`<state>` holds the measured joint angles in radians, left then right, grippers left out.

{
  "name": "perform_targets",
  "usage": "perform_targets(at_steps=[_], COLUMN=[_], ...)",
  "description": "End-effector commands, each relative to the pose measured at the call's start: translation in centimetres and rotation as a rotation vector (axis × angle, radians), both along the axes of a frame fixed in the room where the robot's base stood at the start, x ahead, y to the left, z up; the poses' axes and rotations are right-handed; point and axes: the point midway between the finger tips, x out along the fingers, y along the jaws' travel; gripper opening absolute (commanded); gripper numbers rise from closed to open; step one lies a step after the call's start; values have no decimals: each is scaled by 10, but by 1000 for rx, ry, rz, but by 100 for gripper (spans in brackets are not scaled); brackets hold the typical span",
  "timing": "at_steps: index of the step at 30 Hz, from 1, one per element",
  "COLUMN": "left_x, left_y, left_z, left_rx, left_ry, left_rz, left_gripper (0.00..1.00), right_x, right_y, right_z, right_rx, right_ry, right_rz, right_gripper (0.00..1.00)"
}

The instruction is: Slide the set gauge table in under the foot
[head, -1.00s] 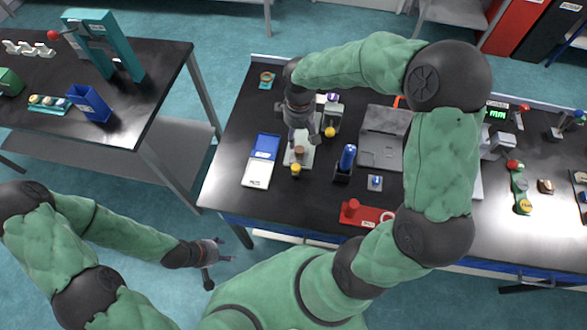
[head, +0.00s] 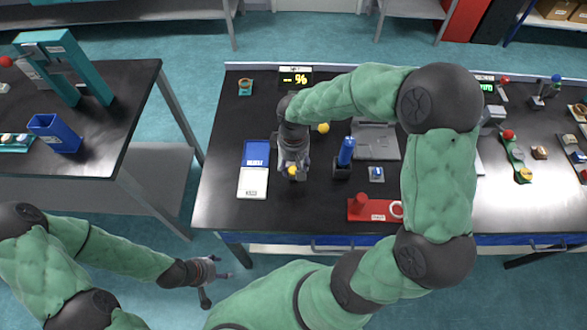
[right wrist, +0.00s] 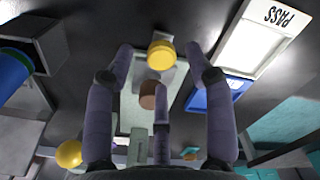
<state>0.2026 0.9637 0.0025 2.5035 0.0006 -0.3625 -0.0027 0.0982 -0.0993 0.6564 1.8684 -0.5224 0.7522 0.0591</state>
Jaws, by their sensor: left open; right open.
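In the right wrist view a pale gauge base (right wrist: 172,83) carries a brown cylinder (right wrist: 148,95) and has a yellow knob (right wrist: 161,54) at its end. My right gripper (right wrist: 163,52) is open, its fingers on either side of the knob, with no clear contact. In the head view the right gripper (head: 293,170) hides most of the gauge, and the yellow knob (head: 292,171) shows at its fingertips. I cannot make out the foot for certain. My left gripper (head: 226,268) is open and empty, off the table's front left corner.
A blue-and-white PASS tray (head: 253,182) lies left of the gauge. A blue cylinder in a dark holder (head: 341,172) stands to the right, near a small block (head: 376,174) and a red stand (head: 368,210). A percent display (head: 295,78) is behind.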

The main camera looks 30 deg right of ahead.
Motion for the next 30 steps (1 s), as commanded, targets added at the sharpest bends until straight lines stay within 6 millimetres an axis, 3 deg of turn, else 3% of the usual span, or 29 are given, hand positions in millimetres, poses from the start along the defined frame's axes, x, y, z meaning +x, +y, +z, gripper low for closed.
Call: perform_targets(at_steps=[6,16,17,22,30], left_x=[0,0,0,0,0], left_y=[0,0,0,0,0], left_z=[-6,-6,-6,-6,-6], left_rx=[0,0,0,0,0], left_ry=[0,0,0,0,0], left_rz=[0,0,0,0,0], left_gripper=[62,62,62,62,62], right_x=[1,1,1,0,-1], right_y=[0,0,0,0,0], right_z=[-20,-22,-22,-22,-22], right_rx=[-1,-1,-1,0,-1], right_ry=[-1,-1,-1,-1,3], right_rz=[0,0,0,0,1], right_gripper=[54,54,48,0,0])
